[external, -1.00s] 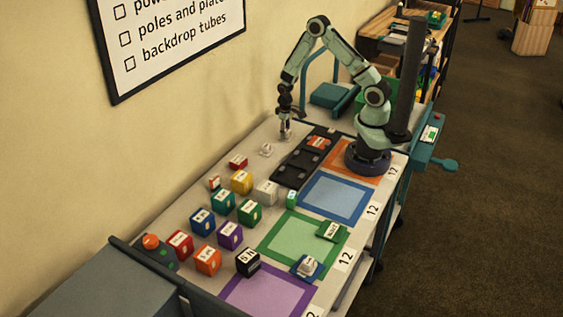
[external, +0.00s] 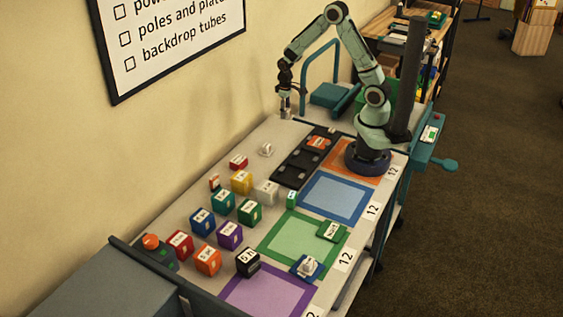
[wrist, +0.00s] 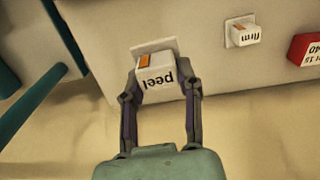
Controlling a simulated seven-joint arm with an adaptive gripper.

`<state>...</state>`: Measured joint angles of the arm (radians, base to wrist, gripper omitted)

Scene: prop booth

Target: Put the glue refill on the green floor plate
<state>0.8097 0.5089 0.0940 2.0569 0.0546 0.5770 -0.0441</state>
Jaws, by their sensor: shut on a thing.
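My gripper (external: 286,113) is at the far end of the table, near the wall. In the wrist view its fingers (wrist: 162,86) are shut on a white block (wrist: 156,66) with an orange patch, a flat pale base and the word "peel". No frame shows a label reading glue refill. The green floor plate (external: 297,238) is a light green square with a darker green border, in the table's front half, far from my gripper.
A similar white piece marked "firm" (wrist: 242,32) stands apart from the held block. Several coloured blocks fill the table's left side. A black tray (external: 292,172), a blue plate (external: 336,197) and a purple plate (external: 262,293) lie along the right. A white piece on a blue base (external: 307,267) stands at the green plate's near corner.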

